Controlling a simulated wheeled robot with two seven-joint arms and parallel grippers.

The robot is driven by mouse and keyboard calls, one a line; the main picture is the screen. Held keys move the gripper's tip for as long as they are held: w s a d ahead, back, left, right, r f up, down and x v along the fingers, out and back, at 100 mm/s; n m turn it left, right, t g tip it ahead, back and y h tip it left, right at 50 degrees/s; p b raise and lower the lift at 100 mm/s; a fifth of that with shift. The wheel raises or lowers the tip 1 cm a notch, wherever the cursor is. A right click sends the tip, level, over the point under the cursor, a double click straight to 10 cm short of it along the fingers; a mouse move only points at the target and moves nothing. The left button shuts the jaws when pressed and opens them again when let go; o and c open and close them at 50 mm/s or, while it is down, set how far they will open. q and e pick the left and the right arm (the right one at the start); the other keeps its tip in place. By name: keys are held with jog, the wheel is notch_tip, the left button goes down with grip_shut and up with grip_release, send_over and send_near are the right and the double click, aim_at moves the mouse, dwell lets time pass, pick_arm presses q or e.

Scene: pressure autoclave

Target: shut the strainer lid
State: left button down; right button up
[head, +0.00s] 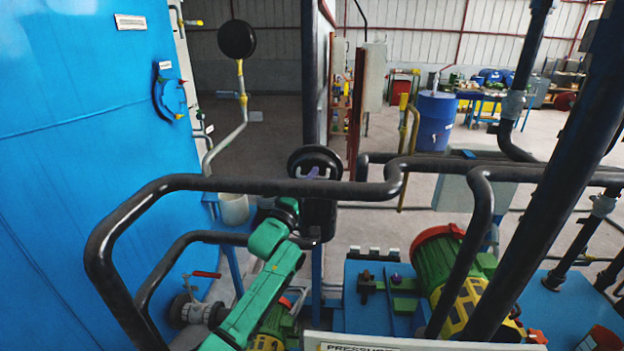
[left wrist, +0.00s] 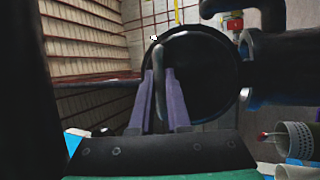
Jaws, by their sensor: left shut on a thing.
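The strainer is a black upright body (head: 319,214) in the middle of the head view, with its round black lid (head: 315,157) at the top. In the left wrist view the lid (left wrist: 213,90) is a dark disc facing the camera, with a thin grey bar handle (left wrist: 159,72) on it. My left gripper (head: 311,173) is at the lid, its purple fingers small in the head view. In the left wrist view my left gripper (left wrist: 160,85) has its fingers on both sides of the handle, shut on it. I cannot tell how far the lid stands open. My right gripper is out of view.
A black bent pipe rail (head: 260,186) crosses in front of the strainer. A large blue vessel (head: 80,150) fills the left. A green and yellow motor (head: 450,272) sits on a blue base at the lower right. A blue drum (head: 436,122) stands farther back.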

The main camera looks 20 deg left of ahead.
pick_arm(q)
jog(key=shift+w+a+r+b, duration=0.2)
jog(key=shift+w+r+b, duration=0.35)
jog(key=shift+w, duration=0.15)
jog(key=c, duration=0.9)
grip_release()
jog(key=shift+f, duration=0.1)
